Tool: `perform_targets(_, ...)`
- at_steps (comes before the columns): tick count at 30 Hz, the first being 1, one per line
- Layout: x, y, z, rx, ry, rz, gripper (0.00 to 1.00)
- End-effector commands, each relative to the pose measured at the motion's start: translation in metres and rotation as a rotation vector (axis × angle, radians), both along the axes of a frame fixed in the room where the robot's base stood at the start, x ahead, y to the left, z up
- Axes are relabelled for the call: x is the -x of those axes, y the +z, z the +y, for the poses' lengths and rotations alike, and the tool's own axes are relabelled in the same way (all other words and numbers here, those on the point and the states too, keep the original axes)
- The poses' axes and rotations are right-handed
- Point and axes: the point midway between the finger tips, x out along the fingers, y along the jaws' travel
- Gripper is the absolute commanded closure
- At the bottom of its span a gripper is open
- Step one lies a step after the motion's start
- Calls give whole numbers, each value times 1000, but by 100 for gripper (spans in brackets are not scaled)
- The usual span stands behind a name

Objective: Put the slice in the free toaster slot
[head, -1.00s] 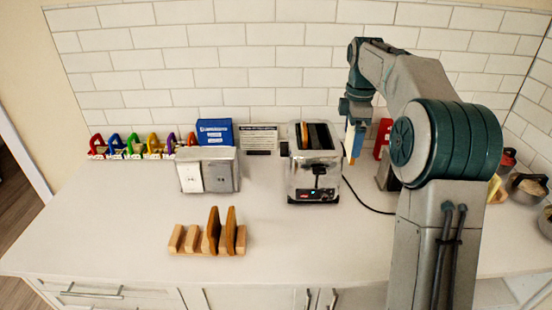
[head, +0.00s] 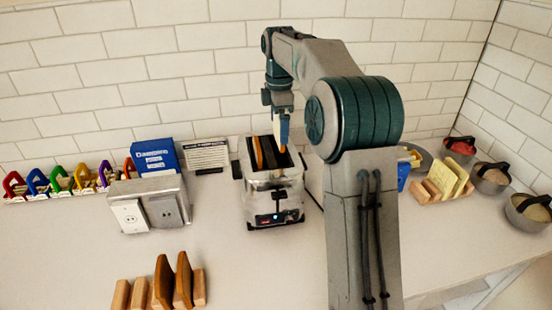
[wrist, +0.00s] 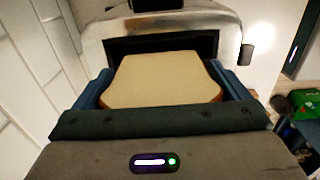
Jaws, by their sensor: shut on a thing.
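The chrome toaster (head: 274,200) stands on the counter in the head view. A browned slice (head: 258,152) sits in its left slot, and the slot to the right of it looks dark and empty. My gripper (head: 283,138) is above the right part of the toaster's top. In the wrist view its blue fingers are shut on a pale bread slice (wrist: 160,82) with a brown crust. A dark slot opening (wrist: 150,45) in the chrome top shows just beyond the slice. The slice's lower edge is hidden, so I cannot tell whether it has entered the slot.
A wooden rack (head: 199,288) with two brown slices stands front left. A metal outlet box (head: 150,203), a blue box (head: 156,157) and a sign (head: 206,154) are left of the toaster.

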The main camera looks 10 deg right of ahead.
Motion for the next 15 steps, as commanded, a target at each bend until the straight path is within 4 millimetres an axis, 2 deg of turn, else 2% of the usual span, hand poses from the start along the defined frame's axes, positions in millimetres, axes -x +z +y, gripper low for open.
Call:
perform_targets(6, 1, -40, 0, 0, 0, 5, 27)
perform_targets(15, 1, -75, 0, 0, 0, 6, 27)
